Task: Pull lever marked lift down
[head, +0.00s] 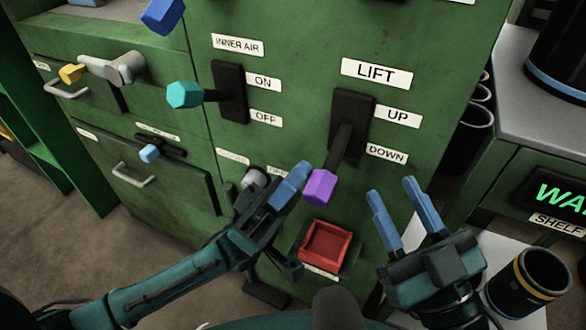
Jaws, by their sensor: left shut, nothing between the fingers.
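The lever marked LIFT has a dark arm and a purple hexagonal knob (320,187). It comes out of a black slotted plate (352,108) on the green cabinet, with the labels UP (398,116) and DOWN (387,154) beside it. The knob hangs low, out toward me, below the DOWN label in the picture. My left gripper (298,178) is shut and empty, its blue fingertips just left of the purple knob. I cannot tell whether they touch it. My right gripper (393,192) is open and empty, right of and below the knob.
A lever with a teal knob (184,95) stands at the INNER AIR plate on the left. A red square tray-like part (325,247) sits on the cabinet below the purple knob. A dark cup with a yellow band (527,282) stands at the lower right, near the grey counter (522,100).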

